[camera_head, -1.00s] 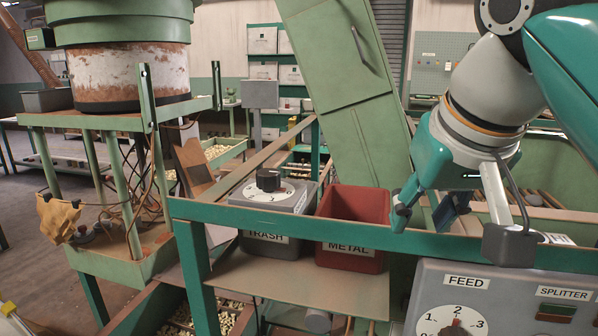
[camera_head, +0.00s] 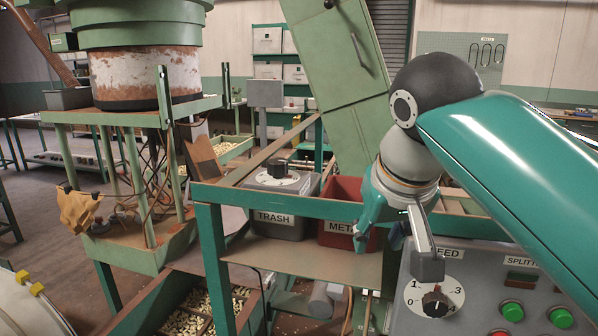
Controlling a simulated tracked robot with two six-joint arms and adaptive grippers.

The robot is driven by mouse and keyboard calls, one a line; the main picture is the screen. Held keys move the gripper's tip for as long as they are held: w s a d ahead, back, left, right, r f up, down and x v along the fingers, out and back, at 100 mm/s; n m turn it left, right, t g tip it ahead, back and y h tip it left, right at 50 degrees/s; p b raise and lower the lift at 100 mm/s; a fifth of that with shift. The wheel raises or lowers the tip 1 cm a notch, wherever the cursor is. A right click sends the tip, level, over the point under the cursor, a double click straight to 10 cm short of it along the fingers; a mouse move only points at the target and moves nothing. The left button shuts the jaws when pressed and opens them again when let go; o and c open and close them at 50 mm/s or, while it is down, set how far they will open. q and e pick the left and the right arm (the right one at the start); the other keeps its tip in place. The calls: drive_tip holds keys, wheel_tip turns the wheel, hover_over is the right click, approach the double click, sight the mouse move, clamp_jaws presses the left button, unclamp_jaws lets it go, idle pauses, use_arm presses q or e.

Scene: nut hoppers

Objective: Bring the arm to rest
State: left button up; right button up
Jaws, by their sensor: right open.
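My right gripper (camera_head: 379,241) hangs from my teal and grey right arm (camera_head: 510,150), which comes in from the right. Its fingers point down and are apart, with nothing seen between them. It is in front of the right part of the red METAL bin (camera_head: 338,228) in the picture and hides part of its label. It is close to the upper left of the grey FEED panel (camera_head: 475,285); whether it touches anything cannot be told. My left gripper is not in view.
A green rail (camera_head: 270,205) crosses in front of the METAL bin and the grey TRASH bin (camera_head: 277,226). The panel carries a dial (camera_head: 435,302) and green buttons (camera_head: 512,311). A green hopper machine (camera_head: 140,75) stands left. A trough of nuts (camera_head: 195,312) lies below.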

drive_tip(key=w+a+f+n+g+p, duration=0.1)
drive_tip(key=w+a+f, duration=0.15)
drive_tip(key=f, duration=0.45)
drive_tip(key=w+a+f+n+p, duration=0.1)
drive_tip(key=w+f, duration=0.3)
drive_tip(key=f, duration=0.3)
wheel_tip(320, 180, down, 17)
drive_tip(key=g+y+p, duration=0.2)
drive_tip(key=p, duration=0.1)
drive_tip(key=s+d+f+m+g+y+p, duration=0.2)
drive_tip(key=s+f+p, duration=0.1)
drive_tip(key=s+f, duration=1.05)
drive_tip(key=s+d+f+m+p, duration=0.1)
drive_tip(key=s+d+f+m, duration=0.1)
drive_tip(key=s+f, duration=0.4)
drive_tip(key=s+m, duration=0.1)
drive_tip(key=s, duration=0.4)
drive_tip(key=shift+s+d+p, duration=0.2)
drive_tip(key=shift+d+p, duration=0.15)
drive_tip(key=shift+p, duration=0.05)
drive_tip(key=shift+f, duration=0.1)
